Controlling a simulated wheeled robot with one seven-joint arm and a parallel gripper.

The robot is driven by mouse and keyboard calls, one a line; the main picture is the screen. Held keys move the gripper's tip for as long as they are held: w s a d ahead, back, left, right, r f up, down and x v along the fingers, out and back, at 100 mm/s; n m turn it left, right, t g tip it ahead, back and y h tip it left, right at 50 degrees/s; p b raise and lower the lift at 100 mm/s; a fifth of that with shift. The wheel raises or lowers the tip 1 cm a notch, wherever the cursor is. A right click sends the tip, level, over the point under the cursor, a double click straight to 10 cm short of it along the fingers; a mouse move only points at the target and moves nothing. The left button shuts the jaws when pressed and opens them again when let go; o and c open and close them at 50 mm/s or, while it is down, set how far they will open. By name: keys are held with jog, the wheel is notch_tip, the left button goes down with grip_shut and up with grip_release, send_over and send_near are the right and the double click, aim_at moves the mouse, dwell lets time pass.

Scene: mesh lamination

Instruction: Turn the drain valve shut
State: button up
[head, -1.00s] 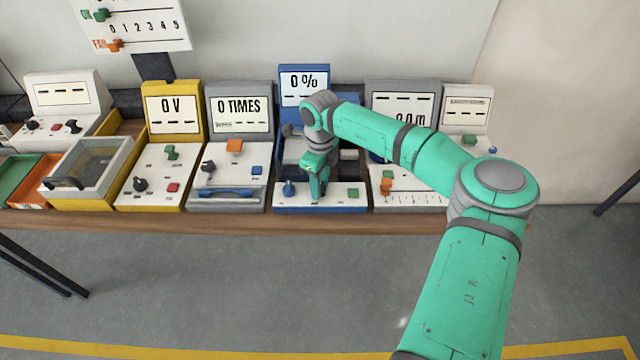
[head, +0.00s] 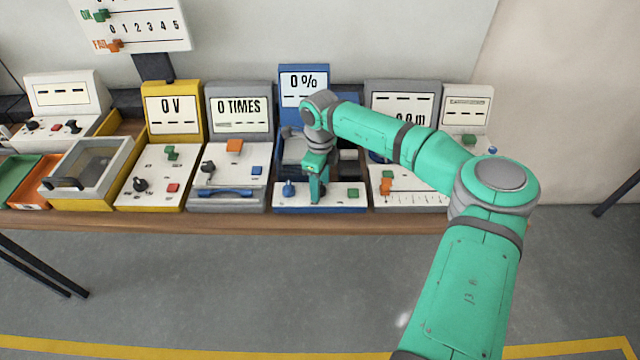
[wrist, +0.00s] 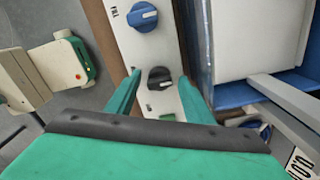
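The drain valve looks to be the black knob (wrist: 160,78) on the white front panel (wrist: 165,45) of the blue unit. Its label is too small to read for sure. The blue knob (wrist: 142,17), marked FILL, sits beside it and also shows in the head view (head: 289,188). My gripper (head: 318,198) points down at the panel just right of the blue knob and hides the black knob there. In the wrist view my gripper (wrist: 160,85) is open, with one finger on each side of the black knob. I cannot tell whether they touch it.
The blue unit's display (head: 303,82) reads 0 %. A green button (head: 352,193) is on the panel's right. A grey unit with an orange slider (head: 386,187) stands close on the right, and the grey TIMES unit (head: 238,113) on the left. The bench edge (head: 250,222) runs in front.

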jog(key=shift+r, duration=0.1)
notch_tip(320, 180, up, 11)
dwell(0.6)
jog(key=shift+f, duration=0.2)
